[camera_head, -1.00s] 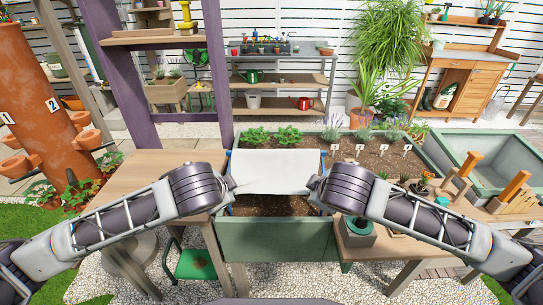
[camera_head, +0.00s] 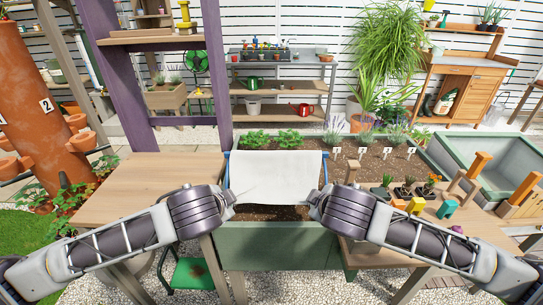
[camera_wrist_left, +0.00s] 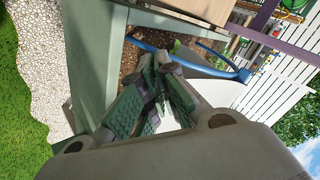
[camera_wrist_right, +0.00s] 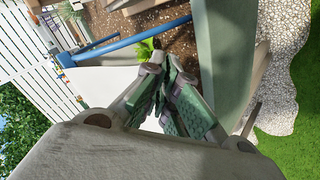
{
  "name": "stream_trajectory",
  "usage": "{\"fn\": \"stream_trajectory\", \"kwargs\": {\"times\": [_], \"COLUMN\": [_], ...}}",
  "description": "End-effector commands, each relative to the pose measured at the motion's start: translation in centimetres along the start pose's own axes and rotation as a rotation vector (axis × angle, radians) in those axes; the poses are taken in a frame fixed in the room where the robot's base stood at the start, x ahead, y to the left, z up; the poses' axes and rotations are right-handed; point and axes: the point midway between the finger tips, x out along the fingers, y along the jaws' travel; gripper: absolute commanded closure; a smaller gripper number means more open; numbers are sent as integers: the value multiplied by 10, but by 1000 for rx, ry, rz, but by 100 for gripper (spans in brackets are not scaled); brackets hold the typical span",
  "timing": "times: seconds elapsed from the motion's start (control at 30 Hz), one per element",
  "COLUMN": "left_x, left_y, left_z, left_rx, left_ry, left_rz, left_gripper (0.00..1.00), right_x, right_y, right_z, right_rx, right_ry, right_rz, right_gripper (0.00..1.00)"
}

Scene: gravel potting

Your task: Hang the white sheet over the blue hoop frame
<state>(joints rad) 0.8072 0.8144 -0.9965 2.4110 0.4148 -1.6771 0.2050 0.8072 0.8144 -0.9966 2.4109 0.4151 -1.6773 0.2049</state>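The white sheet (camera_head: 275,172) lies over the upper bar of the blue hoop frame (camera_head: 226,172) and hangs down its near side above the soil. Its lower corners are at my two gripper tips, with faint creases running toward them. My left gripper (camera_head: 236,196) is at the lower left corner; in the left wrist view its fingers (camera_wrist_left: 158,70) close together with white cloth around them. My right gripper (camera_head: 312,198) is at the lower right corner, with its fingers (camera_wrist_right: 160,72) also together. The exact pinch is hard to see. Blue bar ends show in both wrist views.
The green planter (camera_head: 275,245) holds the frame, with leafy plants (camera_head: 290,137) behind the sheet. A bare wooden table (camera_head: 140,185) stands left. A purple post (camera_head: 215,70) rises at left.

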Motion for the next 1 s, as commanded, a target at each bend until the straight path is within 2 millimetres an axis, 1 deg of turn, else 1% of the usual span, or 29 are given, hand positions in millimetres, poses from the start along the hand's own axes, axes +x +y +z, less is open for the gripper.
{"fn": "stream_trajectory", "kwargs": {"times": [0.2, 0.23, 0.4, 0.5, 1.0], "left_x": [0, 0, 0, 0, 0], "left_y": [0, 0, 0, 0, 0], "left_z": [0, 0, 0, 0, 0], "left_rx": [0, 0, 0, 0, 0], "left_ry": [0, 0, 0, 0, 0], "left_rz": [0, 0, 0, 0, 1], "left_gripper": [100, 97, 75, 64, 64], "right_x": [0, 0, 0, 0, 0], "right_y": [0, 0, 0, 0, 0], "right_z": [0, 0, 0, 0, 0], "right_rx": [0, 0, 0, 0, 0], "right_ry": [0, 0, 0, 0, 0], "right_rz": [0, 0, 0, 0, 0], "right_gripper": [100, 98, 76, 64, 64]}}
